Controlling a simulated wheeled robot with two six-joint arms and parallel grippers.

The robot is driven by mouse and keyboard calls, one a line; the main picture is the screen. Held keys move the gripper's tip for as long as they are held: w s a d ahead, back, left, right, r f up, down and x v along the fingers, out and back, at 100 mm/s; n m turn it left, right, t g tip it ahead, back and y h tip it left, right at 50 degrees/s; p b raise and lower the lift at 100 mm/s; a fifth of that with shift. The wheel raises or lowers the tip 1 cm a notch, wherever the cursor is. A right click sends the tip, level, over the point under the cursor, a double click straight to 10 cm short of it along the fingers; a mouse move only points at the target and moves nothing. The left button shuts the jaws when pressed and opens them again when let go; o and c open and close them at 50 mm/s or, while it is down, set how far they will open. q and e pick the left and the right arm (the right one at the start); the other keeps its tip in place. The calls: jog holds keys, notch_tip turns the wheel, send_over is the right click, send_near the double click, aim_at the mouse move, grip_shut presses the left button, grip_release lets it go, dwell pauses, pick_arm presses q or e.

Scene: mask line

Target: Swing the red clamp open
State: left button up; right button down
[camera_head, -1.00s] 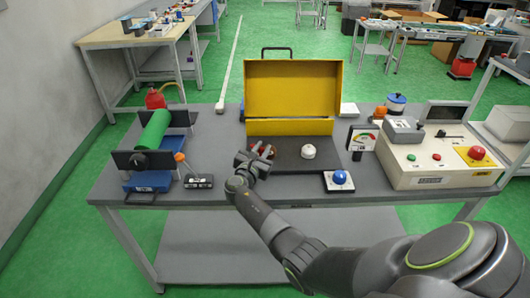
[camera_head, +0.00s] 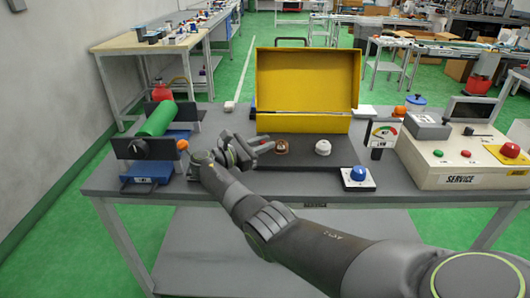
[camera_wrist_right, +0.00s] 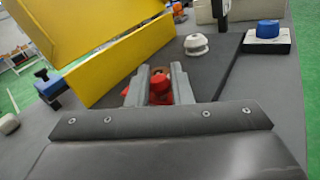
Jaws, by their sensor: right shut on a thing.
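The red clamp (camera_head: 282,147) sits on the dark mat in front of the open yellow box in the head view. In the right wrist view the red clamp (camera_wrist_right: 159,87) shows between my two grey fingers, with orange-red parts around it. My right gripper (camera_head: 266,146) reaches in at the clamp's left side in the head view. In the right wrist view my right gripper (camera_wrist_right: 160,84) is shut on the clamp. The fingers hide part of it, so how far it is swung cannot be told. My left gripper is not in view.
The yellow box (camera_head: 305,85) stands behind the clamp. A white knob (camera_head: 323,147) sits to its right, with a blue button (camera_head: 357,174) in front of that. A control panel (camera_head: 465,160) stands at right, and a green roller (camera_head: 157,119) at left.

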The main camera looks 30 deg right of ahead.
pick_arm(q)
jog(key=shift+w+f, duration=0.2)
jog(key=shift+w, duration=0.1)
pick_arm(e)
jog(key=shift+w+g, duration=0.1)
jog(key=shift+g, duration=0.2)
jog(key=c, duration=1.3)
grip_release()
jog(key=shift+c, duration=0.2)
jog(key=shift+a, duration=0.1)
jog(key=a+b, duration=0.1)
jog(key=a, duration=0.5)
jog(key=shift+b, duration=0.3)
jog(key=shift+a, duration=0.75)
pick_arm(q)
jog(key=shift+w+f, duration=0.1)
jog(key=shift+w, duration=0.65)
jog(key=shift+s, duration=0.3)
